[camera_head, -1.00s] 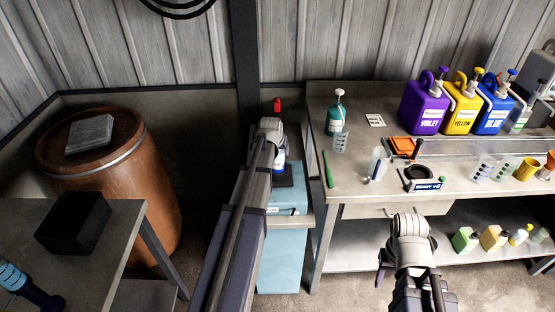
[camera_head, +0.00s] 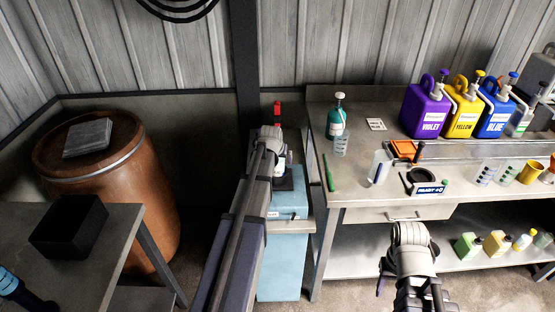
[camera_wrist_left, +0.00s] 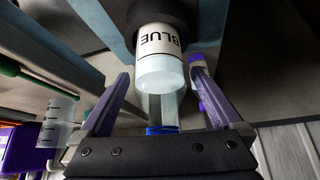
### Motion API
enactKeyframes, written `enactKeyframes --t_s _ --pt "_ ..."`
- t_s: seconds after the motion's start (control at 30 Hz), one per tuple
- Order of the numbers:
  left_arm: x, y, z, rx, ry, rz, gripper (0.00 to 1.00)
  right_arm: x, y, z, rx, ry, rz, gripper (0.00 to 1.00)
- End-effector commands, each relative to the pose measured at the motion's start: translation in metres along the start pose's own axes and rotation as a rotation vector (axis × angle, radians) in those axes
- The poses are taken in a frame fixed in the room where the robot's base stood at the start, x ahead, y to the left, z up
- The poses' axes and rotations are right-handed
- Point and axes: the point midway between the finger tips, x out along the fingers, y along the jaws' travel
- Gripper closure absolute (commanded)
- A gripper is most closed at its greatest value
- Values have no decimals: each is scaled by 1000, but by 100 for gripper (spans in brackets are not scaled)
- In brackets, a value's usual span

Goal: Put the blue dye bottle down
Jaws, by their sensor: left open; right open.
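The blue dye bottle (camera_wrist_left: 160,55), white with a BLUE label and a blue part at its near end, shows in the left wrist view. Its far end meets a dark round part. My left gripper (camera_wrist_left: 160,75) is open, one purple finger on each side of the bottle, with gaps visible. In the head view the left gripper (camera_head: 268,138) is over the light-blue cabinet (camera_head: 284,260) and its arm hides most of the bottle. A black piece lies there on the cabinet. My right gripper (camera_head: 410,262) is open and empty in front of the bench, its fingers mostly hidden.
The bench (camera_head: 370,198) at right bears violet (camera_head: 427,112), yellow (camera_head: 463,112) and blue (camera_head: 495,115) jugs, a teal bottle (camera_head: 336,122) and beakers. A wooden barrel (camera_head: 125,195) and a table with a black box (camera_head: 69,226) stand at left. A red-topped item (camera_head: 277,108) is behind the left gripper.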

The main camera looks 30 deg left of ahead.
Motion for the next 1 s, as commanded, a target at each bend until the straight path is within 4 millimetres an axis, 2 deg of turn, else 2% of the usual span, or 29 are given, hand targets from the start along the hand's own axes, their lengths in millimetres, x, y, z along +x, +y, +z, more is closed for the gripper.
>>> enactKeyframes --t_s 0.23,0.37,0.57,0.9,1.0 --pt "-4 0 -2 0 0 0 0 -4 0 0 0 0 0 50" --pt "-14 0 -3 0 0 0 0 -13 1 1 0 0 0 50" --pt "-42 0 -4 0 0 0 0 -37 4 2 0 0 0 50" --pt "-103 0 -4 0 0 0 0 -88 8 5 -1 0 0 50" --pt "-116 0 -4 0 0 0 0 -99 9 6 -1 0 0 50"
